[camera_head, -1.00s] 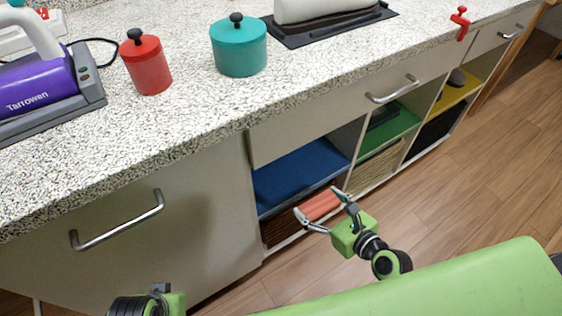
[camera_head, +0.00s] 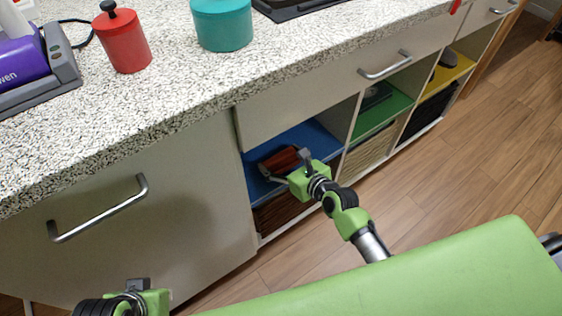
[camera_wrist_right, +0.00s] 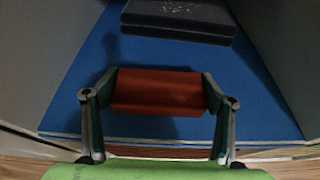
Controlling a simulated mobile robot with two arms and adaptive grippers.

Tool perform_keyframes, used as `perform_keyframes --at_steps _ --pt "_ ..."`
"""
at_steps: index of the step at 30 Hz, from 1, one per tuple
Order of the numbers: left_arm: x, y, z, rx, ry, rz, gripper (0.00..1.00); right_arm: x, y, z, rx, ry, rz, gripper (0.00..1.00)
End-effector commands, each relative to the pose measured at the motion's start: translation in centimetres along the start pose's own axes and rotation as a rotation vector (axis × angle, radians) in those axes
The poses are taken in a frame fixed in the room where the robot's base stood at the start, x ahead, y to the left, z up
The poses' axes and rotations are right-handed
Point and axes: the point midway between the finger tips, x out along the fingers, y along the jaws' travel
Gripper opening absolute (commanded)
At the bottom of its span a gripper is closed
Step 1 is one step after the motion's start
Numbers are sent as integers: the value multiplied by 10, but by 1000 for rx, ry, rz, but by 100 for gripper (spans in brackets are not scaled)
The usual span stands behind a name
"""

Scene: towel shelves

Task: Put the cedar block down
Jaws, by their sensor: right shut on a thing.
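The cedar block (camera_head: 278,161) is a reddish-brown block. My right gripper (camera_head: 284,166) is shut on it, inside the blue-floored compartment (camera_head: 315,139) of the low shelf. In the right wrist view the block (camera_wrist_right: 157,90) lies crosswise between the two fingers of the right gripper (camera_wrist_right: 158,92), over the blue floor (camera_wrist_right: 88,99). A shadow shows beside it; I cannot tell whether it touches the floor. My left gripper (camera_head: 140,290) is only partly in view at the bottom left, and its fingers cannot be made out.
A dark flat stack (camera_wrist_right: 180,20) lies deeper in the blue compartment. Green (camera_head: 385,115) and yellow (camera_head: 452,70) compartments are to the right, with wicker (camera_head: 368,152) and dark baskets below. The speckled counter (camera_head: 190,85) overhangs; a drawer handle (camera_head: 385,65) sticks out above.

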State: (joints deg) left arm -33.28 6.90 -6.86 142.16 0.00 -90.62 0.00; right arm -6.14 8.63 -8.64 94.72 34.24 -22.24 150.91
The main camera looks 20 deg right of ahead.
Motion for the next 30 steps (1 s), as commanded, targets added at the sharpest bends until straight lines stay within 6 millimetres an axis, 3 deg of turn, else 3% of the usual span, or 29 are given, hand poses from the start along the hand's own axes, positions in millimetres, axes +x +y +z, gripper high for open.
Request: perform_keyframes --at_steps 11,12,14,26,30 --pt "2 0 0 0 2 0 0 2 0 -4 2 -2 0 50" --pt "2 0 0 0 2 0 0 2 0 -5 3 -2 0 78" --pt "2 0 0 0 2 0 0 2 0 -4 2 -2 0 93" --pt "0 0 0 0 2 0 0 1 0 -1 -1 -3 0 93" --pt "-6 0 -3 0 2 0 0 -16 0 0 2 0 0 93"
